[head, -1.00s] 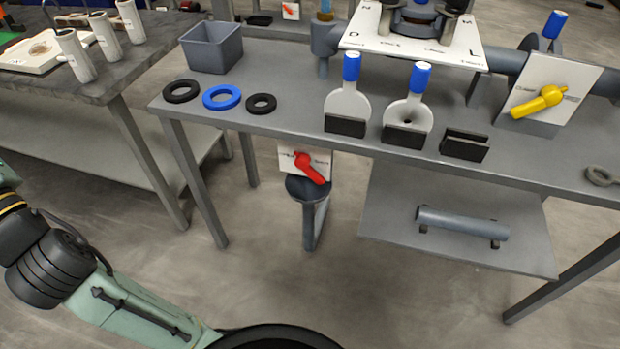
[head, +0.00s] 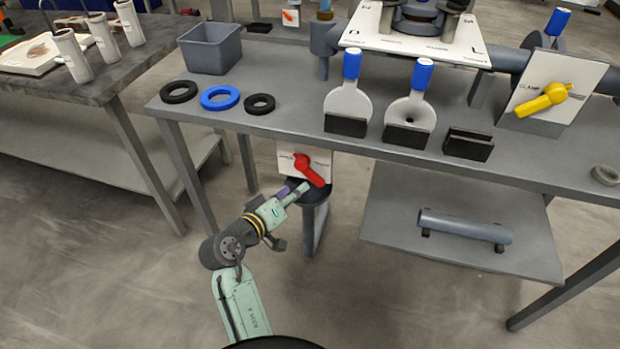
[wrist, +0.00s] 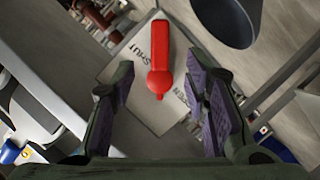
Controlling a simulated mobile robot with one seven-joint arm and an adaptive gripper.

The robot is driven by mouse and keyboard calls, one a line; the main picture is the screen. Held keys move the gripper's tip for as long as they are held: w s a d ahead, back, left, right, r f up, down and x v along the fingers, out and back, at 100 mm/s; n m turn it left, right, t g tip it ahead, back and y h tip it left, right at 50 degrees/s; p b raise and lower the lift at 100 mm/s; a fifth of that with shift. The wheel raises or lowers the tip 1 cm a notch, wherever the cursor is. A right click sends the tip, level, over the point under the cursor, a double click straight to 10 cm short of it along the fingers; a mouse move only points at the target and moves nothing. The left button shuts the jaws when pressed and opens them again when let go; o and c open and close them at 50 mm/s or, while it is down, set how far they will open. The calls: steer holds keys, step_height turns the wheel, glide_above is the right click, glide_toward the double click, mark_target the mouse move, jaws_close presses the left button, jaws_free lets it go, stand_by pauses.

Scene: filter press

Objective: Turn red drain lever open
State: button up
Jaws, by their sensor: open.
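The red drain lever (head: 309,170) is mounted on a white plate (head: 291,157) below the front edge of the bench, its handle slanting down to the right in the head view. In the wrist view the red lever (wrist: 159,60) stands between the open fingers, beyond their tips. The plate (wrist: 140,66) there reads SHUT on the left and a partly hidden word, likely OPEN, on the right. The handle lies near the SHUT side. My gripper (wrist: 160,95) is open and empty, and in the head view my gripper (head: 292,192) is close to the lever, just below its left.
A dark round funnel-like part (head: 310,192) on a grey support is under the plate. The bench top (head: 290,100) overhangs above, and a bench leg (head: 188,170) stands to the left. A lower shelf (head: 390,215) with a grey cylinder is to the right.

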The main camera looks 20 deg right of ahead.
mark_target(311, 178)
steer(key=p+x, duration=0.1)
steer(key=x, duration=0.7)
steer(key=shift+w+d+f, duration=0.1)
steer(key=shift+w+d, duration=0.1)
steer(key=shift+w, duration=0.05)
steer(key=shift+c, duration=0.4)
jaws_close()
